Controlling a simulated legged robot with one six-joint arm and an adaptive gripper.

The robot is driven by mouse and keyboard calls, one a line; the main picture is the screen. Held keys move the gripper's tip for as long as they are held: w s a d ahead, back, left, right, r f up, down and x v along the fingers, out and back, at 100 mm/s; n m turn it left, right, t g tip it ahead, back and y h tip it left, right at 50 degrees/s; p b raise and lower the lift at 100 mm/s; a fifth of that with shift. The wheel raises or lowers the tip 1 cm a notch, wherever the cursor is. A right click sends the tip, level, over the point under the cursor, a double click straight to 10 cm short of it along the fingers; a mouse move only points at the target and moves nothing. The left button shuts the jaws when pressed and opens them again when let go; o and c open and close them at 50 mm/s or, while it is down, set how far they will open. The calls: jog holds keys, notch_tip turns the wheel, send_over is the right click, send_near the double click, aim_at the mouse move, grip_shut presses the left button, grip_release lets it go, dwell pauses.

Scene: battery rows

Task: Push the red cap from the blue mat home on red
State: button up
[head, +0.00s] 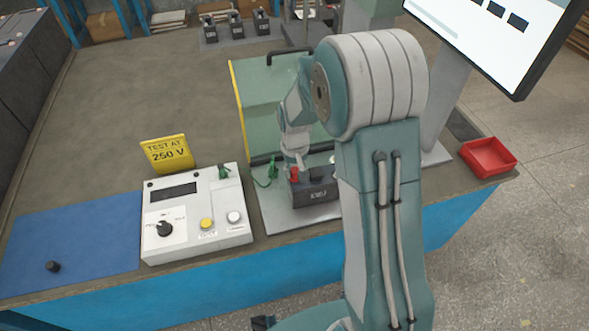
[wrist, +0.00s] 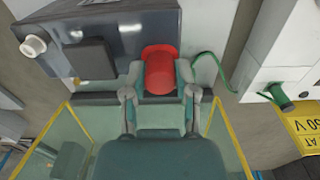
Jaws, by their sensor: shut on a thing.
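My gripper (head: 294,160) is over the dark block (head: 318,190) on the bench. In the wrist view its two fingers (wrist: 160,75) are closed on the red cap (wrist: 159,78), one on each side. The red cap is at the red terminal end of the block (wrist: 125,45), against a wider red part; I cannot tell how far it is seated. Red also shows below my gripper in the head view. The blue mat (head: 85,230) lies at the left, with a small black cap (head: 52,266) on it. A white terminal (wrist: 33,46) is at the block's other end.
A greenish clear guard with a yellow edge (head: 237,90) stands behind the block. A white tester (head: 195,215), green leads and a yellow sign (head: 168,152) are to the left. A red tray (head: 488,157) is at the right. Several dark blocks stand at the back.

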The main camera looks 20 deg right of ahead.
jog(key=o, duration=0.8)
jog(key=shift+o, duration=0.2)
jog(key=o, duration=0.3)
jog(key=shift+r, duration=0.1)
jog(key=shift+r, duration=3.4)
